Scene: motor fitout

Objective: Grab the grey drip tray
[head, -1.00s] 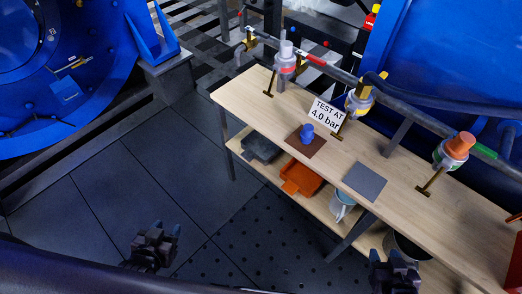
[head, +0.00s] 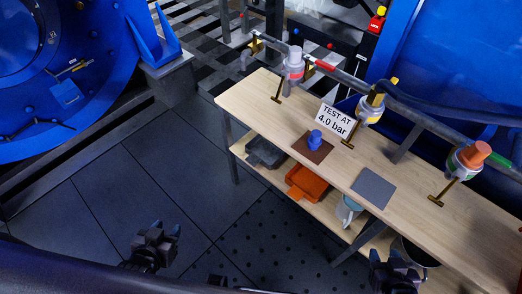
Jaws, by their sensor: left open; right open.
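The grey drip tray (head: 266,153) lies on the lower shelf of the wooden bench, at its left end, left of an orange tray (head: 307,183). The bench top partly covers it from above. My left gripper (head: 158,232) is open and empty over the dark floor, well to the lower left of the tray. My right gripper (head: 391,262) is open and empty at the bottom right, in front of the bench. Neither gripper touches anything that I can see.
The bench top (head: 254,100) carries a brown mat with a blue object (head: 314,138), a grey plate (head: 373,188) and a sign (head: 335,121). A pipe with valves runs behind. A light jug (head: 348,210) stands on the shelf. Floor left of the bench is clear.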

